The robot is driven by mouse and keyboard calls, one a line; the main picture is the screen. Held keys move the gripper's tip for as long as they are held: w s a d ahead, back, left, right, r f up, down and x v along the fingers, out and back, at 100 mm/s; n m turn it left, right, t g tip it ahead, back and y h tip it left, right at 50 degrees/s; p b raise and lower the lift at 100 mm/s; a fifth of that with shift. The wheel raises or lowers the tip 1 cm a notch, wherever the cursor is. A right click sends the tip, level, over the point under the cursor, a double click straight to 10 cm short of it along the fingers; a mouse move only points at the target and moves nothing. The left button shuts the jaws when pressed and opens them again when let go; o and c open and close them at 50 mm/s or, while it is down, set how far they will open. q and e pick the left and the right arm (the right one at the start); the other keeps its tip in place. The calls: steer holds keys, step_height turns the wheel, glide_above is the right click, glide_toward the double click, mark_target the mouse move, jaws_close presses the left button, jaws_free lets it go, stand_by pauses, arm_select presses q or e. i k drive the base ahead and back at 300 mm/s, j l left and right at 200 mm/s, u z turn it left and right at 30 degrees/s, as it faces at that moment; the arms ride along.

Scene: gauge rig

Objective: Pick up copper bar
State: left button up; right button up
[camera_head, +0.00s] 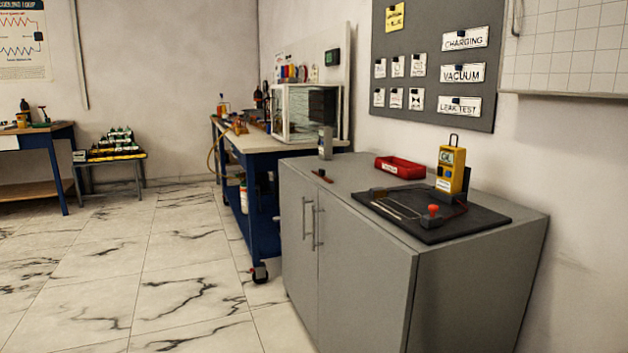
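A small reddish-brown bar (322,176), which looks like the copper bar, lies near the left back part of the grey cabinet top (345,185). It is small in view, so its exact shape is hard to tell. Nothing touches it. Neither of my grippers shows in the head view.
A red tray (400,167) and a grey canister (325,143) stand behind. A blue wheeled bench (262,200) adjoins.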

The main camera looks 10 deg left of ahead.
mark_target(321, 174)
steer(key=i+j, duration=0.95)
steer(key=i+j+z, duration=0.15)
steer(key=i+j, duration=1.75)
steer(key=j+z, duration=0.05)
steer(key=j, duration=0.05)
